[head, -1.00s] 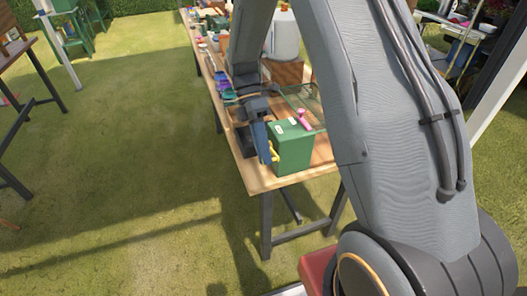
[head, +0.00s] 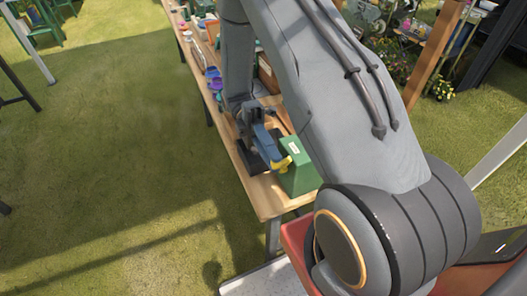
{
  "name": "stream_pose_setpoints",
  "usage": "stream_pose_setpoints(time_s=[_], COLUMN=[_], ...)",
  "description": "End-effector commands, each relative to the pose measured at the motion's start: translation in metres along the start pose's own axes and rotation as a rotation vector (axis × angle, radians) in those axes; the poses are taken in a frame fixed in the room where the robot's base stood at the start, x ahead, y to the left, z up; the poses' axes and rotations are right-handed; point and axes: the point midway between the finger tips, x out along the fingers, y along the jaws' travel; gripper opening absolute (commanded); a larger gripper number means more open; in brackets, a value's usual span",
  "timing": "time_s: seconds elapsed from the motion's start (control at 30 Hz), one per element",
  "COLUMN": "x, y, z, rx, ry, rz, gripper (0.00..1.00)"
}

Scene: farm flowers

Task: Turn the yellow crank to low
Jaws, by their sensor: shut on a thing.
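The yellow crank (head: 281,165) sits on the left side of a green box (head: 301,172) near the front end of the wooden table. My gripper (head: 272,152) reaches down from above and left of the box, and its blue fingers are shut on the crank. The fingers cover part of the crank. The low mark cannot be made out. A pale label shows on the box's top. My arm hides the box's right and rear surroundings.
The wooden table (head: 262,200) runs back and left, with several small pots and purple items (head: 213,78) further along it. A dark block (head: 250,158) is beside my gripper. Open grass lies left of the table.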

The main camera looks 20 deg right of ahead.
Motion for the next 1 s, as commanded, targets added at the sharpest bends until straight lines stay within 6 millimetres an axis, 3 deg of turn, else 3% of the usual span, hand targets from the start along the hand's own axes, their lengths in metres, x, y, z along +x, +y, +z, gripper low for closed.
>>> stream_pose_setpoints(time_s=[0.4,0.9,0.93,1.0], x=[-0.0033,-0.0035,-0.0035,-0.0035], y=[0.0015,0.0008,0.0008,0.0007], z=[-0.0033,-0.0053,-0.0053,-0.0054], rx=[0.004,0.005,0.005,0.004], ry=[-0.022,-0.025,-0.024,-0.023], rz=[-0.164,-0.181,-0.181,-0.181], gripper=[0.0,0.0,0.22,0.33])
